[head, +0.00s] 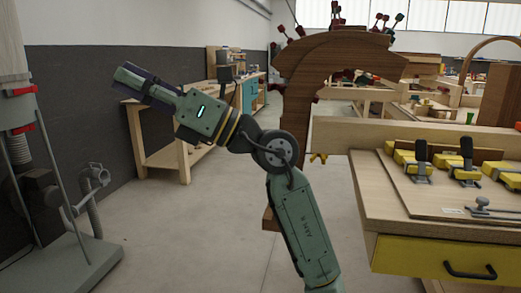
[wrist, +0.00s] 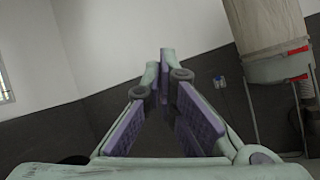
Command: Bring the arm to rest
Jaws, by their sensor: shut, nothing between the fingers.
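My green-grey arm rises from the bottom of the head view, bends at the elbow and reaches up to the left. My gripper (head: 128,77) is at its far left end, raised in the air and pointing left. In the wrist view my gripper (wrist: 160,66) shows its two purple-padded fingers meeting at the tips. It is shut and holds nothing. Only wall and a machine lie beyond it there.
A workbench (head: 400,268) with yellow clamps (head: 411,158) stands at right. A curved laminated wooden form (head: 335,55) rises behind my arm. A dust collector (head: 20,110) stands at far left. Another bench (head: 170,150) is behind. The floor between is clear.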

